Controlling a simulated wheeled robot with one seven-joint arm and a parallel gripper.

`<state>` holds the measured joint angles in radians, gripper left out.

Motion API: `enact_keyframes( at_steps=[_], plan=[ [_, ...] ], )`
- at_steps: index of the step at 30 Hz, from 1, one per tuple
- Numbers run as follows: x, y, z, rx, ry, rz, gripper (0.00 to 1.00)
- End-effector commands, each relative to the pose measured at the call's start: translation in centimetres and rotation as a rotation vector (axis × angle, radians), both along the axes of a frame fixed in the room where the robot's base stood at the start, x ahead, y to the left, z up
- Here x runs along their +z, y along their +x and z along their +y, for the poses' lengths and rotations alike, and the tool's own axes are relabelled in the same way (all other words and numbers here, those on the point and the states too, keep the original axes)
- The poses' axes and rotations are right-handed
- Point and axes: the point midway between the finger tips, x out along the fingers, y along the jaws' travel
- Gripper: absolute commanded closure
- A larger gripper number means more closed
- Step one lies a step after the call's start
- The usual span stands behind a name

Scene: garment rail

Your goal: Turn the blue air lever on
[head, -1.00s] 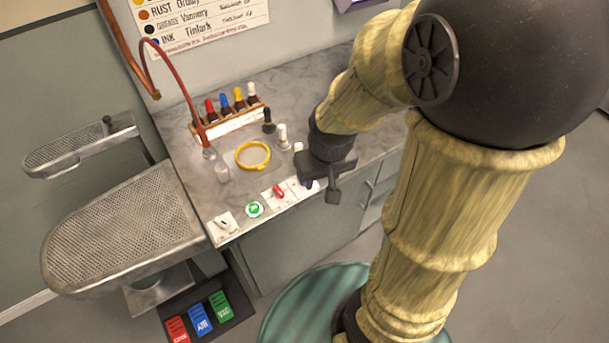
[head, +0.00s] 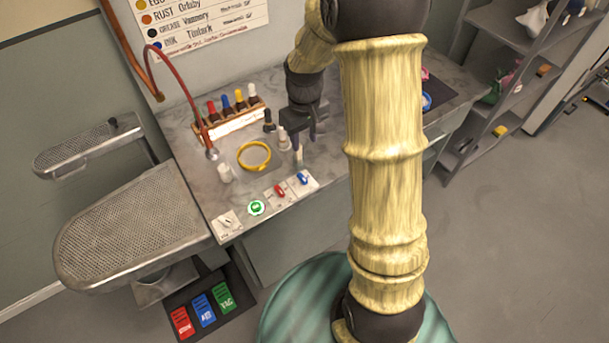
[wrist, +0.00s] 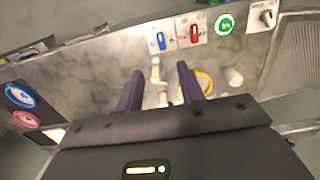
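The blue air lever (head: 303,179) is a small blue handle on a white plate at the counter's front edge. It also shows in the wrist view (wrist: 161,41), beyond the fingertips, its handle roughly upright in the picture. The red lever (head: 280,190) sits beside it to the left in the head view. My gripper (head: 311,132) is above the counter, farther back than the blue lever and apart from it. In the wrist view my gripper (wrist: 160,70) has its two dark fingers spread, with nothing held between them.
A green round button (head: 257,207) and a white switch plate (head: 227,222) continue the panel leftwards. Small bottles (head: 283,138), a yellow ring (head: 254,155) and a rack of coloured bottles (head: 231,118) stand near my gripper. Floor pedals (head: 204,310) lie below at the left.

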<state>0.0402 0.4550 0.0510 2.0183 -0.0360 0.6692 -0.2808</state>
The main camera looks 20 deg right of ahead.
Motion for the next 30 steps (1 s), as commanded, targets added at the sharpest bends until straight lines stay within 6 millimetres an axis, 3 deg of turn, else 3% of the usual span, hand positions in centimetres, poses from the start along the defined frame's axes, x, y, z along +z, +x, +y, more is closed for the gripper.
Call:
enact_keyframes(
  at_steps=[30],
  plan=[
    [-14.9, -0.1, 0.0, -0.001, -0.001, 0.003, 0.62]
  ],
)
